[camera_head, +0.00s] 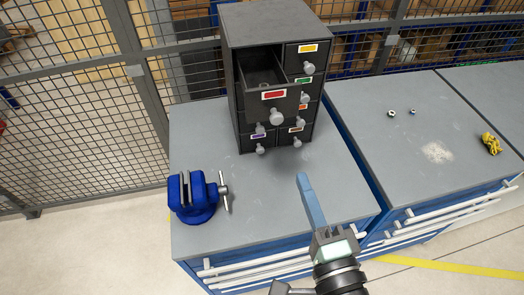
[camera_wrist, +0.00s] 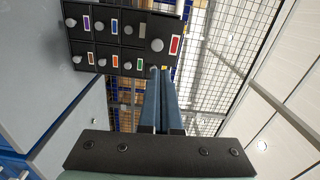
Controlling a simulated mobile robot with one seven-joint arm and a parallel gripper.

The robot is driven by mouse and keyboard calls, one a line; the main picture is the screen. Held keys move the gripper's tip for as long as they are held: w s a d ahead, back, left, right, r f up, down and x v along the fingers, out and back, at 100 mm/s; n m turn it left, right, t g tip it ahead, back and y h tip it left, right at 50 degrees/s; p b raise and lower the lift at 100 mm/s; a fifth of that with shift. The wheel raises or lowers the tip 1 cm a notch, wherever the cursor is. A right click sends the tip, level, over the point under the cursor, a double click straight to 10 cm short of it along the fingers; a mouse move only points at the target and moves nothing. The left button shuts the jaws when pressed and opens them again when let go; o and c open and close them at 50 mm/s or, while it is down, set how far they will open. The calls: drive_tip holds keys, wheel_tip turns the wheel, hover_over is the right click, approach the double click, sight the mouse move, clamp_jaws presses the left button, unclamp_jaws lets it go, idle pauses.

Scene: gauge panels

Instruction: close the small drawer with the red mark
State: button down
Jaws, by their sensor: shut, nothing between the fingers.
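The small drawer with the red mark (camera_head: 274,97) is at the top left of a dark drawer cabinet (camera_head: 264,24). It is pulled out, and its open inside shows in the head view. In the wrist view the red-marked drawer (camera_wrist: 166,45) sticks out at the cabinet's upper right, with its round knob towards me. My gripper (camera_head: 303,178) is shut and empty above the grey bench top, in front of and below the drawer, apart from it. In the wrist view my gripper's fingertips (camera_wrist: 160,72) lie together near the cabinet's edge, below the red mark.
A blue vise (camera_head: 192,198) stands at the bench's left. Other drawers with yellow, green, orange and purple marks look shut. A second bench (camera_head: 400,150) at the right holds small nuts and a yellow object (camera_head: 491,143). A mesh fence stands behind. The bench before the cabinet is clear.

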drive_tip(key=s, duration=0.1)
drive_tip(key=p, duration=0.6)
approach(264, 84)
drive_tip(key=shift+m, duration=0.3)
drive_tip(key=v, duration=0.7)
drive_tip(key=shift+x, duration=0.8)
drive_tip(key=shift+f, duration=0.15)
drive_tip(key=b+x, duration=0.6)
drive_tip(key=x, duration=0.9)
drive_tip(key=shift+w+a+f, duration=0.1)
drive_tip(key=shift+w+f, duration=0.05)
drive_tip(key=shift+w, duration=0.15)
drive_tip(key=shift+r, duration=0.4)
drive_tip(key=shift+r, duration=0.1)
